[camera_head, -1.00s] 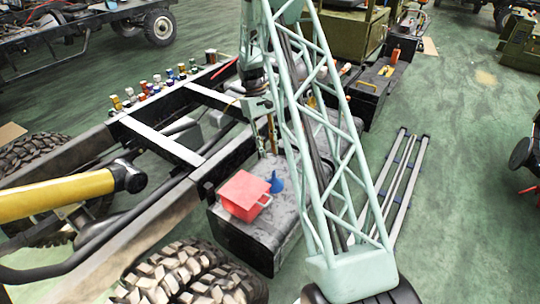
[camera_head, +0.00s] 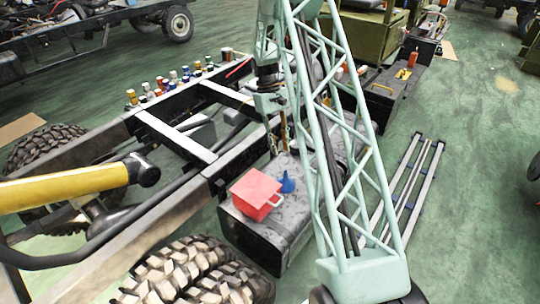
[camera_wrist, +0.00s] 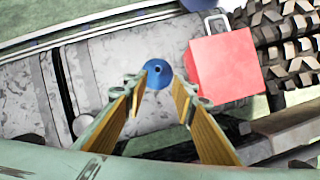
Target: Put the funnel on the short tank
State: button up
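The small blue funnel (camera_head: 287,182) stands on the grey top of a dark tank (camera_head: 257,236) beside the chassis frame, close to a red box-like container with a handle (camera_head: 257,194). My gripper (camera_head: 278,143) hangs above the tank, pointing down, slightly behind the funnel in the head view. In the wrist view, its two wood-coloured fingers (camera_wrist: 158,88) are apart and empty. The blue funnel (camera_wrist: 157,74) shows between and just past the fingertips, not held. A dark band crosses the grey tank surface (camera_wrist: 110,62); I cannot tell whether it separates two tanks. My arm hides part of the tank.
Several small coloured bottles or caps (camera_head: 172,82) line the far chassis rail. A large tyre (camera_head: 195,272) lies in front of the tank. A black toolbox (camera_head: 388,96) stands behind, and metal rails (camera_head: 408,188) lie on the open green floor at right.

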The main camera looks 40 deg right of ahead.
jog(key=s+a+r+t, duration=0.1)
jog(key=s+a+r, duration=0.2)
jog(key=a+r, duration=0.6)
jog(key=s+a+r+t+h, duration=0.15)
jog(key=s+a+r, duration=0.3)
jog(key=r, duration=0.95)
jog(key=s+a+r+t, duration=0.1)
jog(key=s+a+r, duration=0.2)
jog(key=a+r, duration=0.65)
jog(key=s+a+r+t, duration=0.2)
jog(key=s+a+r, duration=0.5)
jog(key=s+r, duration=0.45)
jog(key=s+a+t, duration=0.1)
jog(key=s+a, duration=0.2)
jog(key=s, duration=0.6)
jog(key=s+a+f+n+t, duration=0.1)
jog(key=s+a, duration=0.2)
jog(key=s, duration=0.6)
jog(key=shift+a+t+y, duration=0.35)
jog(key=shift+a+y, duration=0.05)
jog(key=shift+y, duration=0.05)
jog(key=shift+s, duration=0.2)
jog(key=shift+o, duration=0.4)
jog(key=shift+w, duration=0.1)
